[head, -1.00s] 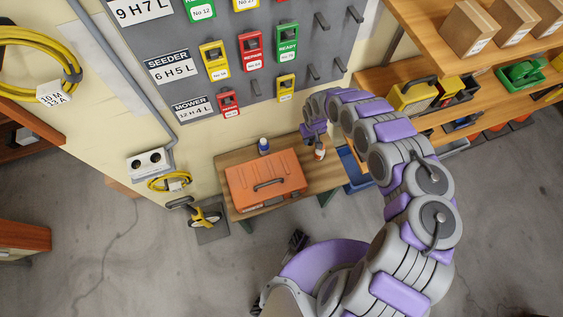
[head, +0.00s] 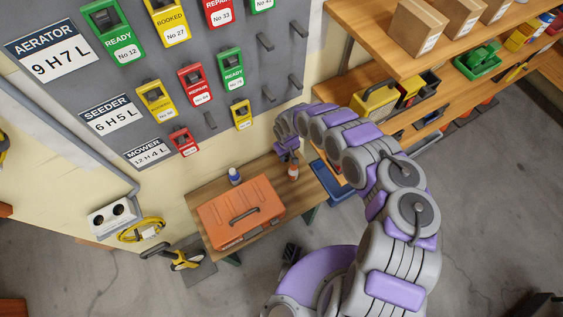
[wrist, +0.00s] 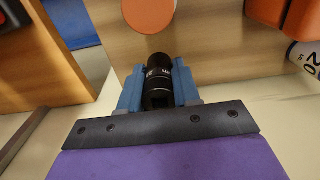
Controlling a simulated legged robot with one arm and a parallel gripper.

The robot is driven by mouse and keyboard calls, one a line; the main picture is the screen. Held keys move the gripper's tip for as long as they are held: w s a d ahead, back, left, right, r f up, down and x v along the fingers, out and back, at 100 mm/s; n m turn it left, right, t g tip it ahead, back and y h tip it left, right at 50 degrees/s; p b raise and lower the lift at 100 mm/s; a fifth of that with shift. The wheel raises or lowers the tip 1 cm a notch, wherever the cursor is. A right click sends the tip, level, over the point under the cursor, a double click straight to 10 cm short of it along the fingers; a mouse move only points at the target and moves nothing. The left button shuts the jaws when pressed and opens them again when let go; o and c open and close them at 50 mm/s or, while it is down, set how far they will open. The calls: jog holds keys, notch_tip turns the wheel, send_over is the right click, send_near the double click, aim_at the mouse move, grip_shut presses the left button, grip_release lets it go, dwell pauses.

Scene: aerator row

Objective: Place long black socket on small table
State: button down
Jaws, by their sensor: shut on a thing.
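My gripper (wrist: 158,88) is shut on the long black socket (wrist: 157,70), a dark cylinder with small white markings, held between two blue fingers in the wrist view. Beyond the socket lies the wooden top of the small table (wrist: 200,50). In the head view the small table (head: 204,193) stands against the wall, and my gripper (head: 288,156) is over its right part. The socket cannot be made out in the head view. I cannot tell from the wrist view whether the socket touches the table.
An orange toolbox (head: 240,212) covers much of the table's left part. A blue-capped bottle (head: 234,176) stands behind it. An orange and white bottle (head: 293,170) stands near my gripper. A blue bin (head: 333,182) lies right of the table, below wooden shelves (head: 410,120).

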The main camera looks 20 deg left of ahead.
aim_at(285, 163)
jog(key=f+b, duration=0.1)
jog(key=f, duration=0.1)
jog(key=a+f+b, duration=0.1)
jog(key=f, duration=0.2)
jog(key=shift+s+b, duration=0.1)
jog(key=shift+b, duration=0.2)
jog(key=shift+d+r, duration=0.1)
jog(key=shift+r, duration=0.05)
jog(key=shift+d, duration=0.2)
jog(key=c, duration=1.3)
grip_release()
jog(key=o, duration=0.5)
jog(key=shift+a, duration=0.25)
notch_tip(285, 163, up, 8)
jog(key=p, duration=0.2)
jog(key=shift+d+f+p, duration=0.1)
jog(key=shift+f+p, duration=0.1)
jog(key=shift+p, duration=0.1)
